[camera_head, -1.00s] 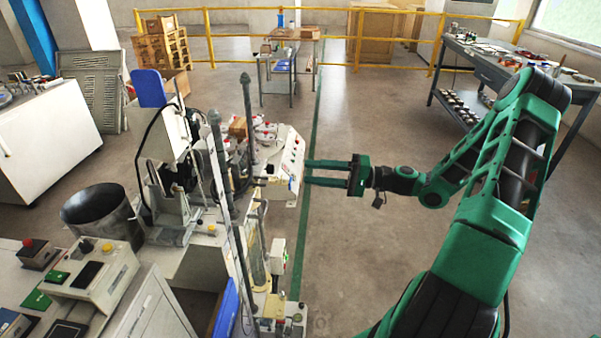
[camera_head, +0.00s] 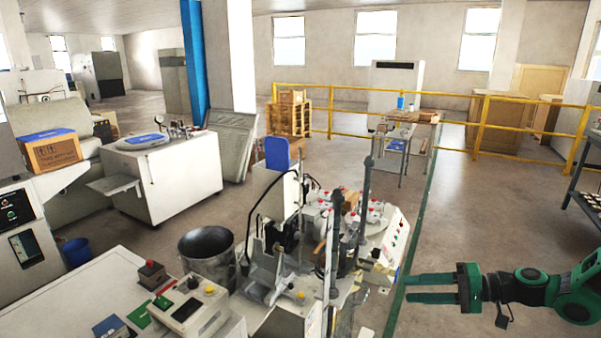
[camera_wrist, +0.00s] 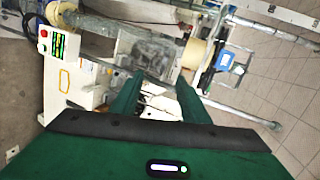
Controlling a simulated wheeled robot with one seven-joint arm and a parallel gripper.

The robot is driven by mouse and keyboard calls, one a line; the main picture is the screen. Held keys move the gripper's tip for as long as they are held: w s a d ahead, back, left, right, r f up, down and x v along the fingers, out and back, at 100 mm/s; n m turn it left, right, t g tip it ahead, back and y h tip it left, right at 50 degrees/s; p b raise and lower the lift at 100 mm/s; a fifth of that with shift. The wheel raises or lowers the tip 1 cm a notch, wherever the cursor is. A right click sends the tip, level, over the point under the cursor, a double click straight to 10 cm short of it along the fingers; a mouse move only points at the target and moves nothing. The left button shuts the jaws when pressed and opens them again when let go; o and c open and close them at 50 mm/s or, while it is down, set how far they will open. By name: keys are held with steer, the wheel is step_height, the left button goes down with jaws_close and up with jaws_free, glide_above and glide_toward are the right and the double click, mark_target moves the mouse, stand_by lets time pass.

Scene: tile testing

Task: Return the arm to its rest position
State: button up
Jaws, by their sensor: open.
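My green gripper (camera_head: 430,288) is at the lower right of the head view, pointing left. Its two long fingers are parallel and apart, with nothing between them. The fingertips are close to the right side of the white testing machine (camera_head: 393,243) in the picture; I cannot tell the exact gap. In the wrist view, the two green fingers (camera_wrist: 155,97) are spread, and the machine's white and metal parts (camera_wrist: 90,80) lie beyond them. My arm reaches in from the right edge of the head view, mostly out of the picture.
A metal bucket (camera_head: 208,256) and a control box (camera_head: 188,305) stand left of the machine. A dark workbench (camera_head: 585,200) stands at the right edge. A small table (camera_head: 404,135) and a yellow railing (camera_head: 350,135) are at the back. The floor (camera_head: 480,210) right of the machine is clear.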

steer(key=s+d+f+n+g+h, duration=0.1)
steer(key=s+d+g+h, duration=0.1)
steer(key=s+g+h, duration=0.45)
steer(key=s+d+r+m+h, duration=0.1)
steer(key=s+d+r+h, duration=0.1)
steer(key=s+r, duration=0.2)
steer(key=s+d+r+m+h, duration=0.2)
steer(key=s+d+r, duration=0.1)
steer(key=s, duration=0.8)
steer(key=s+d+r+m+t+h, duration=0.1)
steer(key=s+d+r+h, duration=0.1)
steer(key=s+r, duration=0.3)
steer(key=s+h, duration=0.1)
steer(key=s, duration=0.1)
steer(key=shift+s+d+r, duration=0.25)
steer(key=shift+s+r, duration=0.1)
